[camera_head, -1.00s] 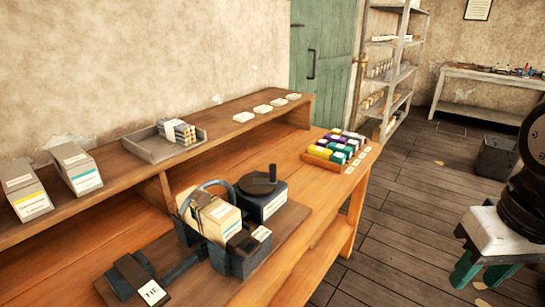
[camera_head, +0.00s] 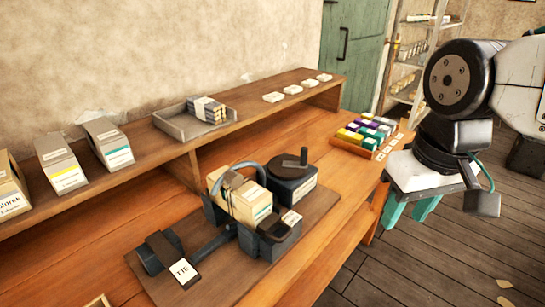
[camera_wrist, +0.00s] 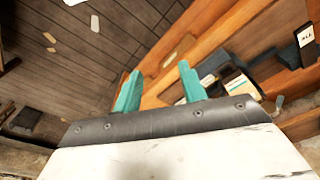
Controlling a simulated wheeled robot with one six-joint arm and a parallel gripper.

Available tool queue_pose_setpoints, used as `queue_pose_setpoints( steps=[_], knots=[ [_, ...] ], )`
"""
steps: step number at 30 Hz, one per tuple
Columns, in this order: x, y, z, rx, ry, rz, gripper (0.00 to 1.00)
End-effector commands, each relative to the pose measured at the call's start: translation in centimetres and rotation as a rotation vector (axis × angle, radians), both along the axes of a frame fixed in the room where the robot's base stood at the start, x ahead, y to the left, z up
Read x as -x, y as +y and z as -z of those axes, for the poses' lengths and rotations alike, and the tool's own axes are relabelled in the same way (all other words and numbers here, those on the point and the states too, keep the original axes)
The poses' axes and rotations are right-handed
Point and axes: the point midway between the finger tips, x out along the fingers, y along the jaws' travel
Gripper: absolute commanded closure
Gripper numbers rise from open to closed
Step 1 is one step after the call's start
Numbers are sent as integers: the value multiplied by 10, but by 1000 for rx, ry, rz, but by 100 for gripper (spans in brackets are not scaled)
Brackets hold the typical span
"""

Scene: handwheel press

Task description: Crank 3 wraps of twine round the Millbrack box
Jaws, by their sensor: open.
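A cream box (camera_head: 243,197) sits in the dark cradle of the press on the wooden bench, with a dark curved arm over it; its label is too small to read. The round crank wheel with an upright knob (camera_head: 291,164) is on a grey housing behind and to the right of it. A lever tagged TIE (camera_head: 167,255) lies at the front left of the base board. My gripper (camera_head: 409,214) is open and empty, off to the right of the press, by the bench's right edge. Its teal fingers (camera_wrist: 159,88) also show spread apart in the wrist view.
A tray of coloured spools (camera_head: 365,137) stands at the bench's right end, left of my gripper. The raised shelf holds grey boxes (camera_head: 109,144), a tray with a bundle (camera_head: 197,119) and several white cards. Open floor lies to the right.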

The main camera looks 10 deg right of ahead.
Motion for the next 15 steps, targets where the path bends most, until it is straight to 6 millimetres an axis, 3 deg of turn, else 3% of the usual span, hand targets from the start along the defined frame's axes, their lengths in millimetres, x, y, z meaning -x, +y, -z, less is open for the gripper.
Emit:
queue_pose_setpoints(
  steps=[5, 9, 15],
  knots=[
    [-58, -1, -21, 5, 26, -65, 58],
    [-125, 3, -31, 9, 47, -141, 58],
    [-226, 11, -22, 15, 74, -251, 58]
  ],
)
